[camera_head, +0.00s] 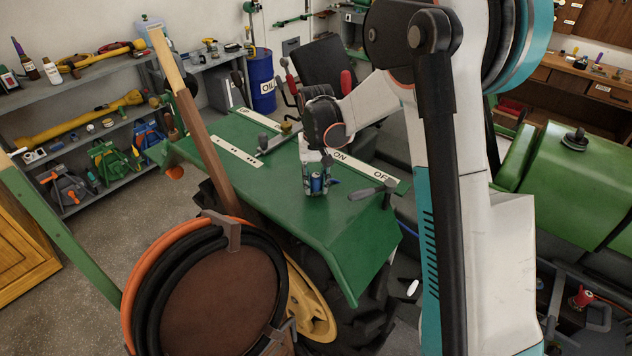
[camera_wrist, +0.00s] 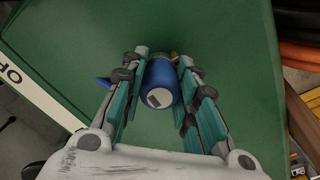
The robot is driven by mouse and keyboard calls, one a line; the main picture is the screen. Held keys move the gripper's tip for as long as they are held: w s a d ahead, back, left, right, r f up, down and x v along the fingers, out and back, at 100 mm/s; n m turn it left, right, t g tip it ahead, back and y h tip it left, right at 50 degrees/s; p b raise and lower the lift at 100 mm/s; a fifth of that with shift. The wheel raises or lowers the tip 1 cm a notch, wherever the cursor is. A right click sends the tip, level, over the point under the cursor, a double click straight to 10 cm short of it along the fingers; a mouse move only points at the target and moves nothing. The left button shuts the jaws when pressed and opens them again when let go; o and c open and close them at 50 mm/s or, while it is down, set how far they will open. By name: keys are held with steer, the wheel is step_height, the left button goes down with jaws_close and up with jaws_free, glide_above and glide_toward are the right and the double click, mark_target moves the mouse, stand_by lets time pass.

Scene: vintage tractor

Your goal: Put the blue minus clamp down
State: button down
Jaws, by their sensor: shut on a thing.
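The blue minus clamp (camera_wrist: 160,84) is between the two fingers of my gripper (camera_wrist: 161,66) in the wrist view. Its round pale end with a dark minus mark faces the camera, and a small blue part sticks out past the left finger. In the head view, my gripper (camera_head: 316,172) points down over the green tractor fender (camera_head: 285,190), and a bit of the blue clamp (camera_head: 316,184) shows between the fingers. The clamp is at or close above the green surface; I cannot tell if it touches. Its underside is hidden.
An ON/OFF lever (camera_head: 372,190) stands just right of my gripper, and another lever (camera_head: 276,138) is behind it. A wooden post (camera_head: 200,125) and a hose reel (camera_head: 210,295) are at the left and front. The green surface around the gripper is mostly bare.

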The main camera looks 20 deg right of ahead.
steer(key=shift+f, duration=0.25)
steer(key=c, duration=1.2)
jaws_free()
steer(key=shift+c, duration=0.2)
